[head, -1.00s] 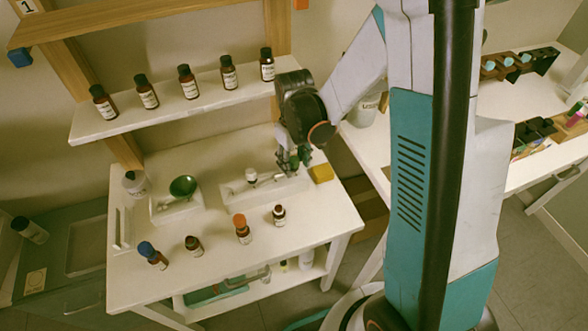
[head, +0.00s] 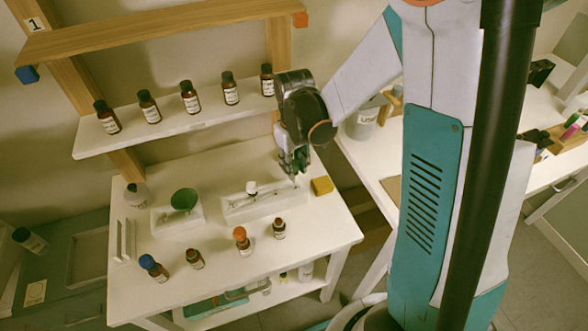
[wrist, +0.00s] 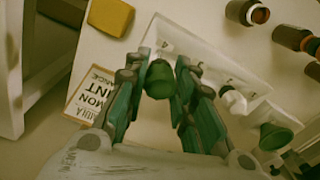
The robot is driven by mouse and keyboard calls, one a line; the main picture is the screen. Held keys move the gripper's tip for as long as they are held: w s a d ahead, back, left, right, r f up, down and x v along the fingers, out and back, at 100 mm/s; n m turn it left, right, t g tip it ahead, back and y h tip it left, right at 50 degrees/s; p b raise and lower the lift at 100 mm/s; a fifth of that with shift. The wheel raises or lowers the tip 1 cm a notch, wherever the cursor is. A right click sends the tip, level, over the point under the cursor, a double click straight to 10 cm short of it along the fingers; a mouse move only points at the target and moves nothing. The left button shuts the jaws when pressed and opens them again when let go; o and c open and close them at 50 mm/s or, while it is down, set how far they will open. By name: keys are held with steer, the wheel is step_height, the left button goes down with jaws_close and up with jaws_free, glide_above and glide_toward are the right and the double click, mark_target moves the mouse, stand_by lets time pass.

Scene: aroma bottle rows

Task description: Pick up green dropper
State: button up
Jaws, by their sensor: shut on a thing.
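My gripper (head: 294,165) is over the right end of the white dropper holder (head: 238,211) on the table. In the wrist view my gripper (wrist: 160,80) has its green-padded fingers closed around the green dropper (wrist: 159,76), whose rounded green bulb shows between them. In the head view the fingers mostly hide the dropper. I cannot tell how far its lower end is from the holder. A white-topped dropper (head: 251,187) sits in the holder to the left, and shows in the wrist view too (wrist: 233,101).
A yellow block (head: 322,185) lies right of the holder. Several bottles, one orange-capped (head: 242,241), line the table front. A shelf (head: 190,127) with brown bottles is behind. A label card (wrist: 92,92) lies near the gripper.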

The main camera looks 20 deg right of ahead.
step_height(320, 180, up, 16)
steer(key=p, duration=0.4)
